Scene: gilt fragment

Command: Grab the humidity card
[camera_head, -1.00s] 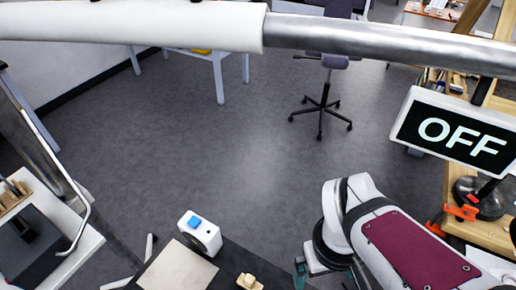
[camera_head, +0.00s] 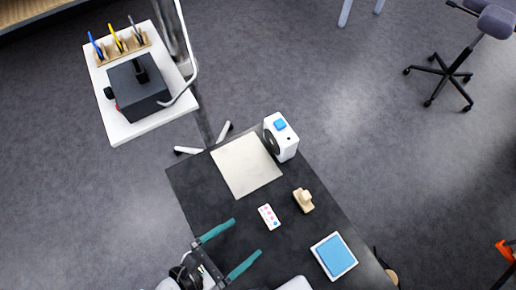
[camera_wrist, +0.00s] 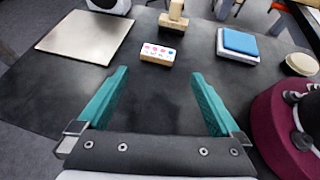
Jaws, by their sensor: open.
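The humidity card (camera_head: 269,217) is a small white card with pink and blue dots, lying on the black table (camera_head: 222,203). In the wrist view the card (camera_wrist: 158,53) lies ahead of and between my fingers, near the wooden stamp. My gripper (camera_head: 239,246) has two teal fingers spread wide apart, with nothing between them. In the wrist view my gripper (camera_wrist: 160,92) also shows open, short of the card and not touching it.
A wooden stamp (camera_head: 303,201) stands right of the card. A blue pad in a white case (camera_head: 334,256) lies further right. A beige square plate (camera_head: 246,165) and a white device with a blue top (camera_head: 281,138) are at the table's far end. A white side stand (camera_head: 117,127) holds a dark box.

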